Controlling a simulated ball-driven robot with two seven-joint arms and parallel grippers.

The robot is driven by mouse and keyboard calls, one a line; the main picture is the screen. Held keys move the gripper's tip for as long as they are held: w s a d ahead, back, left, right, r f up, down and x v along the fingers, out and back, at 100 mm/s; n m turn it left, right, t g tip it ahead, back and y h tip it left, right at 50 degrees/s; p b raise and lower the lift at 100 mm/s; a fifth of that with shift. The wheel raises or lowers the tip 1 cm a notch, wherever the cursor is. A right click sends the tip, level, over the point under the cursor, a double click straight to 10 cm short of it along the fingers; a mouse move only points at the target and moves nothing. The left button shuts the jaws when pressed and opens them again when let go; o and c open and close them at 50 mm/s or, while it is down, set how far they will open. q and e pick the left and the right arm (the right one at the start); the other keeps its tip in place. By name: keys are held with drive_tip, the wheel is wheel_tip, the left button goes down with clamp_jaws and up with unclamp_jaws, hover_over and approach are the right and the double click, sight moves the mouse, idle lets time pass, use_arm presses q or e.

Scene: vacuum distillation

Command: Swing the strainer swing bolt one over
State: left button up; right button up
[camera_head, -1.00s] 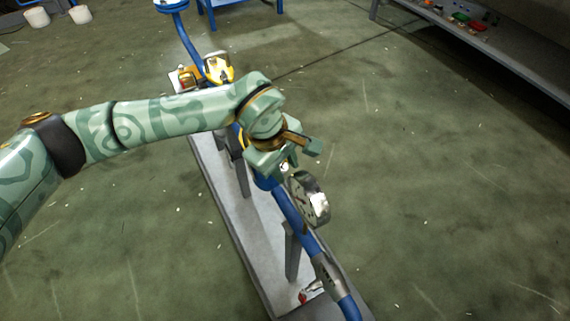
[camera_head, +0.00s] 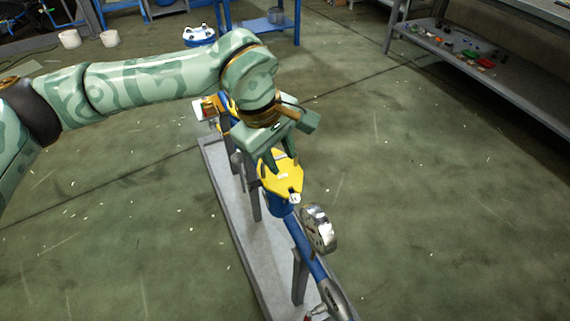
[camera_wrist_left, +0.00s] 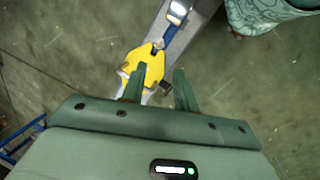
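The strainer's yellow cover (camera_head: 283,178) sits on the blue pipe (camera_head: 303,243), and it also shows in the left wrist view (camera_wrist_left: 146,62). A small silvery piece (camera_head: 295,198), perhaps a swing bolt, is at the cover's near edge; its exact position is too small to tell. My left gripper (camera_head: 277,163) is over the far part of the cover. My right gripper is not in view.
A round silvery gauge-like part (camera_head: 319,229) stands beside the pipe, nearer than the cover. The pipe runs above a long grey base (camera_head: 232,222). A shelf with small parts (camera_head: 455,60) is at the upper right. The floor on both sides is clear.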

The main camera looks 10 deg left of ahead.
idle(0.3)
use_arm(q)
drive_tip(key=s+d+f+n+g+h+p, duration=0.1)
drive_tip(key=s+d+f+n+g+h, duration=0.15)
drive_tip(key=s+f, duration=0.9)
drive_tip(key=s+d+f+n+g+h+p, duration=0.1)
drive_tip(key=s+d+f+g+h, duration=0.15)
drive_tip(key=s+f, duration=0.9)
drive_tip(key=n+t, duration=1)
drive_tip(key=t, duration=1)
approach(296, 199)
drive_tip(key=shift+h, duration=0.3)
drive_tip(key=x, duration=0.8)
drive_tip(key=shift+w+a+f+b, duration=0.15)
drive_tip(key=shift+w+f+b, duration=0.1)
drive_tip(key=shift+b, duration=0.1)
